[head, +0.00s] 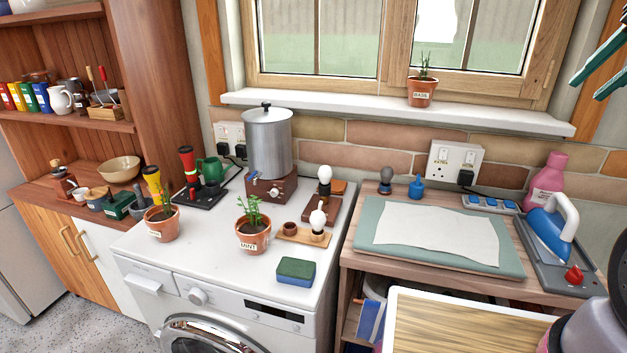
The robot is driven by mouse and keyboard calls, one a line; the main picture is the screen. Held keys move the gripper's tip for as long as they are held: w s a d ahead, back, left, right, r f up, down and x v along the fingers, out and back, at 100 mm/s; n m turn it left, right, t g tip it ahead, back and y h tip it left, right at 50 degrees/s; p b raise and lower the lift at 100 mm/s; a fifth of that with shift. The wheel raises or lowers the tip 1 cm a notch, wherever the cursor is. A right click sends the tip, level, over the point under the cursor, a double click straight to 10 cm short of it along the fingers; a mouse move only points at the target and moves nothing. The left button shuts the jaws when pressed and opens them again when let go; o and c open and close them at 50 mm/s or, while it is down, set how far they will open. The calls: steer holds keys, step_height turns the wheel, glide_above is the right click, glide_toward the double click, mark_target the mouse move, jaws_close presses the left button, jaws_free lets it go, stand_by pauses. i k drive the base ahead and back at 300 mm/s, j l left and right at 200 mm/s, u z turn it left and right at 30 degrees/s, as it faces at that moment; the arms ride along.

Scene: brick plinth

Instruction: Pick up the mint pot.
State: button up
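The mint pot (253,239) is a small terracotta pot with a green plant and a white label reading MINT. It stands upright on the white top of the washing machine (210,252), near the front and left of a small wooden board. My gripper (586,89) shows at the top right edge, with two teal fingers apart and nothing between them. It is high up and far to the right of the mint pot. The rest of the gripper is cut off by the frame.
A similar pot (162,223) stands to the left, another (422,92) on the windowsill. A green and blue sponge (296,271) lies right of the mint pot. A metal canister (268,143) stands behind. The top just left of the mint pot is clear.

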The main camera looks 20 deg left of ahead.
mark_target(253, 229)
steer(key=u, duration=1.55)
